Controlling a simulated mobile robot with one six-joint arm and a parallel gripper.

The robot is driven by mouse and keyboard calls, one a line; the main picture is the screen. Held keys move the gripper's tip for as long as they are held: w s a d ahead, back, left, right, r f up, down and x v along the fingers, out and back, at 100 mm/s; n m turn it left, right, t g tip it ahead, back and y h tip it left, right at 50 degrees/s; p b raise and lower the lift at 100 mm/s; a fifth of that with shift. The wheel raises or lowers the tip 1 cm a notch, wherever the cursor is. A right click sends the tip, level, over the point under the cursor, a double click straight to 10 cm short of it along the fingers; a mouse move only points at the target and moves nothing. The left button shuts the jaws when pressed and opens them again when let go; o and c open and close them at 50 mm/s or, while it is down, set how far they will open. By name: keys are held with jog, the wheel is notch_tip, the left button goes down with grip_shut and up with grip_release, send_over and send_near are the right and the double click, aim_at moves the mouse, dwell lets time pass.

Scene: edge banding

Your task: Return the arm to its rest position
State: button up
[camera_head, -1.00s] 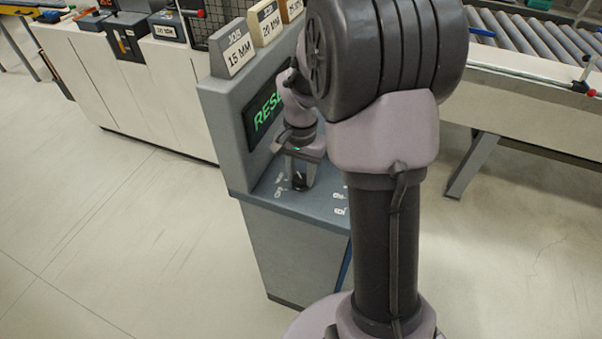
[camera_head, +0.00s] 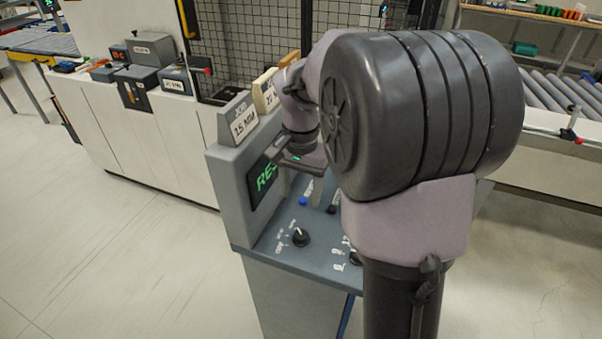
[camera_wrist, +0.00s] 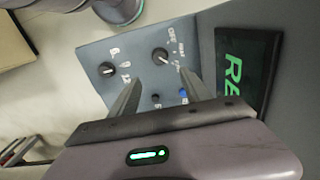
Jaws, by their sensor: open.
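My arm rises in front of the control console (camera_head: 225,185) in the head view and reaches over its panel. My gripper (camera_head: 318,192) hangs above the panel, partly hidden behind my own arm. In the wrist view my gripper (camera_wrist: 162,95) shows two fingers apart with nothing between them, over the panel. A black rotary knob (camera_head: 300,237) stands uncovered on the panel, and it also shows in the wrist view (camera_wrist: 160,55). A second knob (camera_wrist: 106,69) sits beside it. A blue button (camera_wrist: 183,96) is close to one finger. The gripper appears apart from the controls.
The console's screen (camera_head: 264,184) shows green lettering, partly covered. Job blocks, including a grey one marked 15 MM (camera_head: 238,119), stand on the console top. A mesh fence (camera_head: 255,45) and a white cabinet (camera_head: 150,130) are behind. A roller conveyor (camera_head: 560,100) is at right. Floor at left is clear.

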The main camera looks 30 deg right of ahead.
notch_tip(320, 180, up, 3)
dwell(0.5)
